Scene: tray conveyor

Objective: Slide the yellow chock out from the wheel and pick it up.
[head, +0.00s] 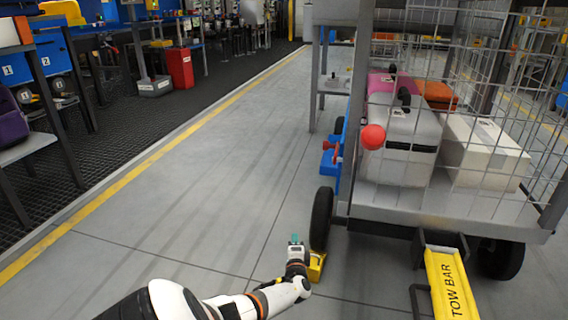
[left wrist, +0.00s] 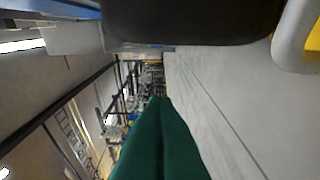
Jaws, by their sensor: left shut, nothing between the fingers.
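The yellow chock (head: 317,267) lies on the floor at the near side of the cart's black front-left wheel (head: 321,218); my left wrist partly hides it. My left gripper (head: 295,240) is low by the floor, just left of the wheel and chock, pointing away from me. Its green fingers, closed together and empty, show in the left wrist view (left wrist: 160,140). In that view a dark shape, likely the wheel (left wrist: 195,22), fills the top, and a yellow patch, likely the chock (left wrist: 287,28), shows at the upper right. My right gripper is not in view.
The wire cart (head: 445,208) carries suitcases and a white box (head: 484,153). A yellow tow bar (head: 450,285) sticks out from its front. A red ball knob (head: 373,137) stands at its left post. The floor left of the wheel is clear up to the yellow line (head: 130,176).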

